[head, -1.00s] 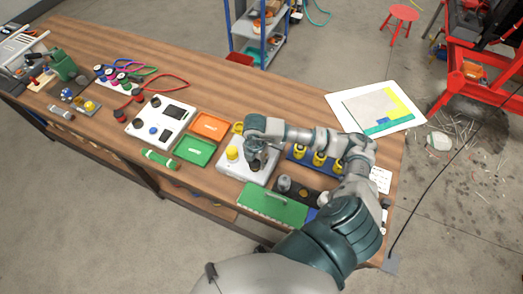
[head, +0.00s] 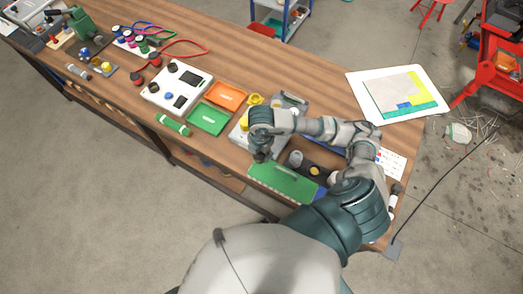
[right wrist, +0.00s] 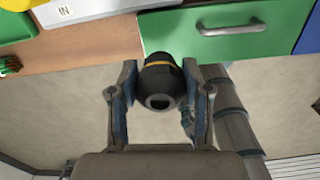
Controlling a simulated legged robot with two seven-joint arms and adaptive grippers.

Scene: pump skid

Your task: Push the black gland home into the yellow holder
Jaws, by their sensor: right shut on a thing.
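My right gripper (head: 261,155) points down near the front edge of the bench, left of the green handled panel. In the right wrist view, its two fingers (right wrist: 160,98) are shut on the black gland (right wrist: 160,88), a dark rounded piece with a thin yellow band and a hole in its end. The gland is clear of the bench, with floor behind it. A yellow part (head: 255,99) stands beyond my wrist by the pale block. A yellow round part (right wrist: 9,65) shows at the left edge of the wrist view. I cannot tell which is the holder. My left gripper is out of view.
The green panel (head: 285,183) has a metal handle. The pale block (head: 236,131) is partly hidden by my wrist. Green (head: 208,118) and orange (head: 227,95) trays lie to the left. My arm hides much of the bench's right part.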

